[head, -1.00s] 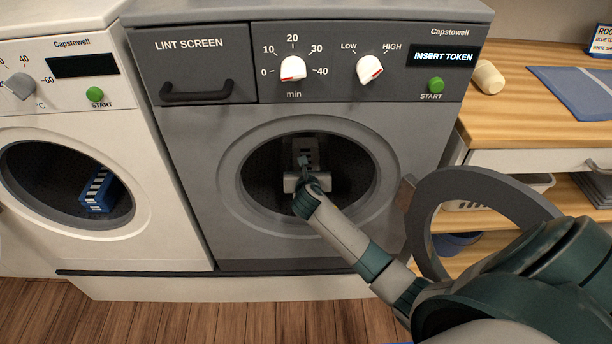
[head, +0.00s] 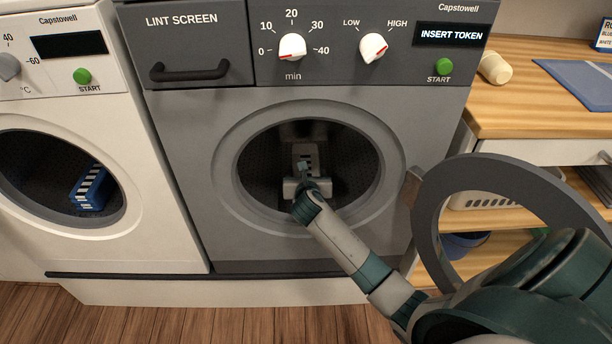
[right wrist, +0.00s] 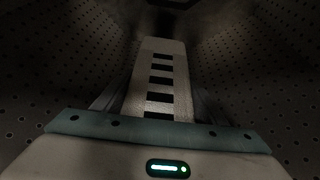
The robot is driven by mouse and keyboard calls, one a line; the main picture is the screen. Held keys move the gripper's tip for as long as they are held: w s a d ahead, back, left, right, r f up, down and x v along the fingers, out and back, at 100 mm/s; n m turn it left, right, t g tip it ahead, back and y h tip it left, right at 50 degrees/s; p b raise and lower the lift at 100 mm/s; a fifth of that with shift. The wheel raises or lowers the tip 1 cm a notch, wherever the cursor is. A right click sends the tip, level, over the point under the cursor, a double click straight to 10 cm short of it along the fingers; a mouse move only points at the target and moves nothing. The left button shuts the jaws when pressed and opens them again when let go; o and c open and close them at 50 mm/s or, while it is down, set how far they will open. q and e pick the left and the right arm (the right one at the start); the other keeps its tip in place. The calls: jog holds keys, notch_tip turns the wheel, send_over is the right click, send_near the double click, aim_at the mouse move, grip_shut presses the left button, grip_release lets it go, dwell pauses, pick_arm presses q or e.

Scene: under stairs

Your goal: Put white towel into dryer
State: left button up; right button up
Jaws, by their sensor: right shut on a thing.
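The grey dryer (head: 190,110) stands in the middle of the head view, with its round door (head: 440,215) swung open to the right. My right arm reaches through the opening, and my right gripper (head: 305,172) is inside the dark drum (head: 262,170). It is shut on the white towel (head: 306,152), a narrow pale block with a row of dark squares. The towel (right wrist: 150,60) points away from the gripper in the right wrist view, with perforated drum walls on both sides. Whether it touches the drum is too dark to tell. My left gripper is out of view.
A white machine (head: 75,130) at the left holds a blue-and-white striped towel (head: 90,190). At the right, a wooden counter (head: 545,115) carries a cream cylinder (head: 494,68) and a blue mat (head: 580,82). A white basket (head: 490,201) sits below. The dryer display reads INSERT TOKEN.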

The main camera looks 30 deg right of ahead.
dwell(0.3)
jog(key=o, duration=1.5)
jog(key=shift+f, duration=0.1)
jog(key=shift+s+a+r, duration=0.15)
jog(key=shift+s+r, duration=0.1)
jog(key=shift+r, duration=0.05)
pick_arm(q)
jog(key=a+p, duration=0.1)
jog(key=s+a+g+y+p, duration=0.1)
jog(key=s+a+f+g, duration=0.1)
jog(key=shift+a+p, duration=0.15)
jog(key=shift+p, duration=0.25)
pick_arm(e)
jog(key=v, duration=1.1)
jog(key=shift+s+a, duration=0.1)
jog(key=shift+s, duration=0.1)
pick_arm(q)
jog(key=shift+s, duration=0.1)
pick_arm(e)
jog(key=shift+s, duration=0.1)
